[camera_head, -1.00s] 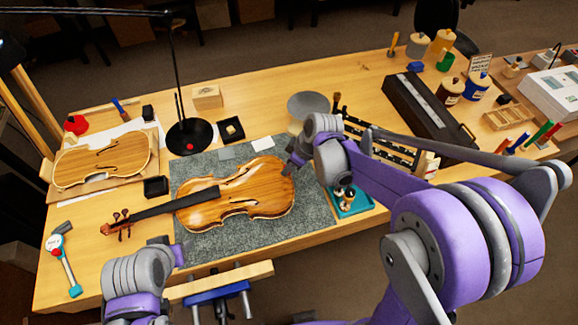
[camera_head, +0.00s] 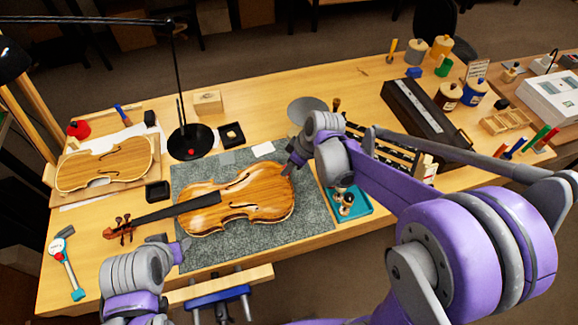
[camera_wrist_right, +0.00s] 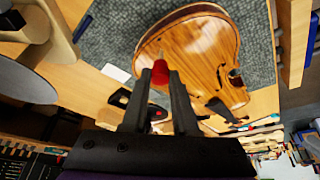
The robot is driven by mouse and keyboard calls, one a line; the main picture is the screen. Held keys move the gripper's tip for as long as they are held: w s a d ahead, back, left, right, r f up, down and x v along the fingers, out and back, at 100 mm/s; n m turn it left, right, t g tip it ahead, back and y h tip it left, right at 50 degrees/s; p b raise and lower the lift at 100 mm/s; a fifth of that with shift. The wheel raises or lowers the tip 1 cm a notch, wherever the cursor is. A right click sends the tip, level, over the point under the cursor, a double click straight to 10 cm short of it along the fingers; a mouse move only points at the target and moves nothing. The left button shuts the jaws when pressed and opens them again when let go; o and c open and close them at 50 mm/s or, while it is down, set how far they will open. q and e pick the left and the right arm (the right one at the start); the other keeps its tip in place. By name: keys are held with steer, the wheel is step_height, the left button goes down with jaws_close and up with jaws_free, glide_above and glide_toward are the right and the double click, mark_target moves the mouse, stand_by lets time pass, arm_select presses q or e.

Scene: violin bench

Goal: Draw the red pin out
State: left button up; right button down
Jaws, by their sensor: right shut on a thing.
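The violin (camera_head: 245,198) lies on the grey mat (camera_head: 312,230), its neck to the left. My right gripper (camera_head: 289,168) is at the upper right end of its body. In the right wrist view, my right gripper (camera_wrist_right: 158,76) is shut on the red pin (camera_wrist_right: 160,72), which sits between the fingertips right at the edge of the violin (camera_wrist_right: 200,60). I cannot tell how much of the pin is inside the violin. The pin is hidden in the head view. My left gripper (camera_head: 181,249) is near the mat's lower left edge, and its jaws are unclear.
A teal tray (camera_head: 360,206) with small parts stands just right of the mat. A black lamp base (camera_head: 205,140) with a red button is behind the violin. A violin plate (camera_head: 75,172) lies at the left. A blue clamp (camera_head: 222,295) is at the front edge.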

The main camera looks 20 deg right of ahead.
steer(key=shift+w+r+p, duration=0.15)
steer(key=shift+r+p, duration=0.1)
steer(key=shift+r, duration=0.55)
steer(key=shift+w+r+p, duration=0.1)
steer(key=shift+r+p, duration=0.1)
steer(key=shift+r, duration=0.9)
arm_select(q)
steer(key=shift+w+r, duration=0.65)
steer(key=shift+r, duration=0.2)
arm_select(e)
steer(key=shift+s+r, duration=0.15)
steer(key=shift+r, duration=0.9)
